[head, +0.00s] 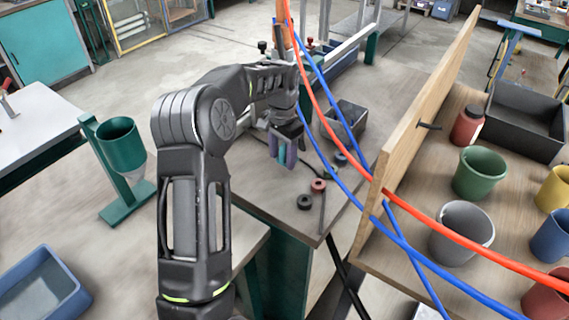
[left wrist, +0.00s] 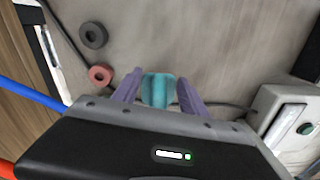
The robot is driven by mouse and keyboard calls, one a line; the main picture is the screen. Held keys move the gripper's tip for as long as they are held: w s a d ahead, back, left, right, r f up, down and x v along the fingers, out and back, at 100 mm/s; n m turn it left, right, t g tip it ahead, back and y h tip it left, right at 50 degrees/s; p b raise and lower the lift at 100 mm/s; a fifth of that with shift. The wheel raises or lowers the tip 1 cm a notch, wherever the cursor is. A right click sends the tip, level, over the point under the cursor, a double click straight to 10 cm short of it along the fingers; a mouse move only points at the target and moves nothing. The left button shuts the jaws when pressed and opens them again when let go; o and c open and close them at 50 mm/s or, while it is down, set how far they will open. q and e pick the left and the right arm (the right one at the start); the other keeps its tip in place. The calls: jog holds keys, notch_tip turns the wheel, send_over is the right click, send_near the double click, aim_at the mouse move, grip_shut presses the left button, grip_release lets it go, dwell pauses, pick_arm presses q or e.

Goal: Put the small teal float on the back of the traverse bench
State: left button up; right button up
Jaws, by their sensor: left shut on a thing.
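My left gripper (head: 285,159) is above the grey traverse bench (head: 262,196), with its fingers pointing down. It is shut on the small teal float (left wrist: 158,90), which sits between the two purple fingers in the left wrist view. The float also shows as a thin teal strip in the head view (head: 282,153). The bench top (left wrist: 205,45) lies below the fingers in the left wrist view. I cannot tell whether the float touches it. My right gripper is not in view.
A black ring (head: 305,202) and a red ring (head: 319,186) lie near the bench's front edge. A grey box (head: 346,120) stands on the bench. Red and blue hoses (head: 345,145) hang across its right side. A wooden board (head: 432,100) stands upright farther right.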

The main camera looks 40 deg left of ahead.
aim_at(282, 161)
pick_arm(q)
jog(key=shift+f, duration=0.1)
jog(key=shift+f+p, duration=0.4)
jog(key=shift+f, duration=1.45)
jog(key=shift+f, duration=0.2)
jog(key=o, duration=1.5)
jog(key=shift+c, duration=0.2)
jog(key=shift+r, duration=0.15)
notch_tip(282, 161, up, 12)
jog(key=shift+r+b, duration=0.1)
jog(key=shift+b, duration=0.65)
